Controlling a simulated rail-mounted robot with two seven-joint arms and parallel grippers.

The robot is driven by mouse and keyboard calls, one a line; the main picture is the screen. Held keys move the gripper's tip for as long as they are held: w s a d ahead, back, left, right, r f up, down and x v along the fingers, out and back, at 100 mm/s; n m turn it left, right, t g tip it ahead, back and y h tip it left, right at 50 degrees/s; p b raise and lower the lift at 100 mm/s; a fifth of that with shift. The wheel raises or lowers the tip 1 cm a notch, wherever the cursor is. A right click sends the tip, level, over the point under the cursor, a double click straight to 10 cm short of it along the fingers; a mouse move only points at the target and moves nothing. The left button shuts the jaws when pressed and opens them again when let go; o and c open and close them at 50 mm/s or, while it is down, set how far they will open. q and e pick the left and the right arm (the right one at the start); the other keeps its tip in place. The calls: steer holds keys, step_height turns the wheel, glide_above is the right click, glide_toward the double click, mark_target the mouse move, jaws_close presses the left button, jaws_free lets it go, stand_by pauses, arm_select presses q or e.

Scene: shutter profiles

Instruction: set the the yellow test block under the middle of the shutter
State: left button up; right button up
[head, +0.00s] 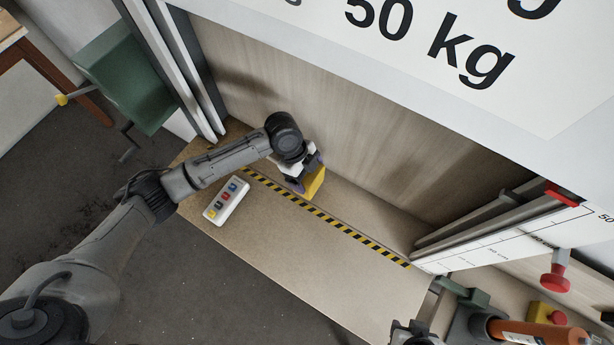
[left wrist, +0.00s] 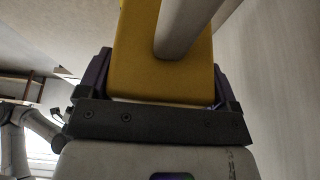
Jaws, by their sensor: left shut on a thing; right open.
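My left gripper (head: 307,177) is shut on the yellow test block (head: 315,184). It holds the block over the wooden board, on the back-wall side of the black-and-yellow striped line (head: 345,229). I cannot tell whether the block touches the board. In the left wrist view the yellow block (left wrist: 140,60) sits between both fingers, with a pale bar crossing in front of it. The white shutter (head: 560,90), marked 50 kg, spans the top right of the head view. My right gripper (head: 416,333) shows only partly at the bottom edge, away from the block.
A white button box (head: 226,202) lies on the board near the left arm. A ruled white panel (head: 510,238), a red knob (head: 556,278) and an orange cylinder (head: 535,331) are at the lower right.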

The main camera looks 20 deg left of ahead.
arm_select(q)
steer(key=shift+f, duration=1.45)
steer(key=shift+f, duration=0.1)
steer(key=o, duration=0.8)
steer(key=v, duration=1.2)
steer(key=shift+d, duration=0.1)
